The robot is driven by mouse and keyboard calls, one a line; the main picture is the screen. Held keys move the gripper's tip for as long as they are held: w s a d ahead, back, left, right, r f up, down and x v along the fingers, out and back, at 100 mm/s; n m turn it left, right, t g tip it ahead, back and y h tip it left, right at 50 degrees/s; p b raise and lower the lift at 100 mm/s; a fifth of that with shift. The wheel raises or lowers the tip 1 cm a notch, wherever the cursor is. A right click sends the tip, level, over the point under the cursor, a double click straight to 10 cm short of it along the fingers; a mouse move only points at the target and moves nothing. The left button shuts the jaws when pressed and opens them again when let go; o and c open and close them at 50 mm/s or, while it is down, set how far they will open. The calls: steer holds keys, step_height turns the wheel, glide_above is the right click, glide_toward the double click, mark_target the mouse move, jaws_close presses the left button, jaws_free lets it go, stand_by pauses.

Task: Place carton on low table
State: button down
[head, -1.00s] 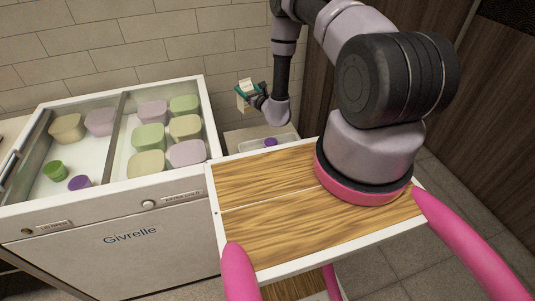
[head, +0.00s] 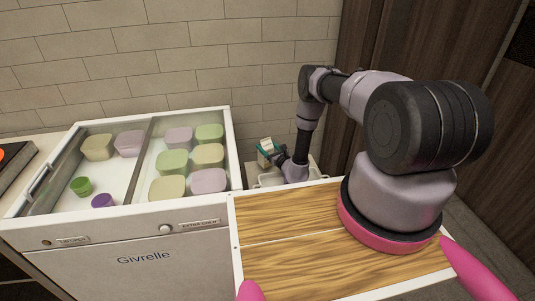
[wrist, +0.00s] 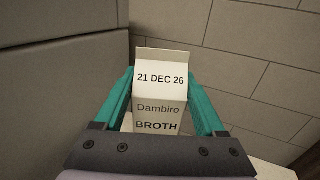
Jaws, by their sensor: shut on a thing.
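The carton (wrist: 160,80) is cream-coloured and reads "21 DEC 26", "Dambiro" and "BROTH" in the wrist view. My gripper (wrist: 163,100) is shut on it, with one teal finger on each side. In the head view the carton (head: 266,146) shows small, held by my gripper (head: 270,152) beyond the right end of the freezer. The low table (head: 251,168) is a pale surface behind the wooden top, below the carton. My arm and the wooden top hide much of it. I cannot tell whether the carton touches it.
The white freezer (head: 100,232) on the left holds several pastel tubs and two small cups, one green (head: 81,186) and one purple (head: 102,201). A pale tray (head: 268,180) lies on the low table. A tiled wall stands behind and dark wood panels at right.

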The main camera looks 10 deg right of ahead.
steer(key=shift+f, duration=1.4)
steer(key=shift+f, duration=0.15)
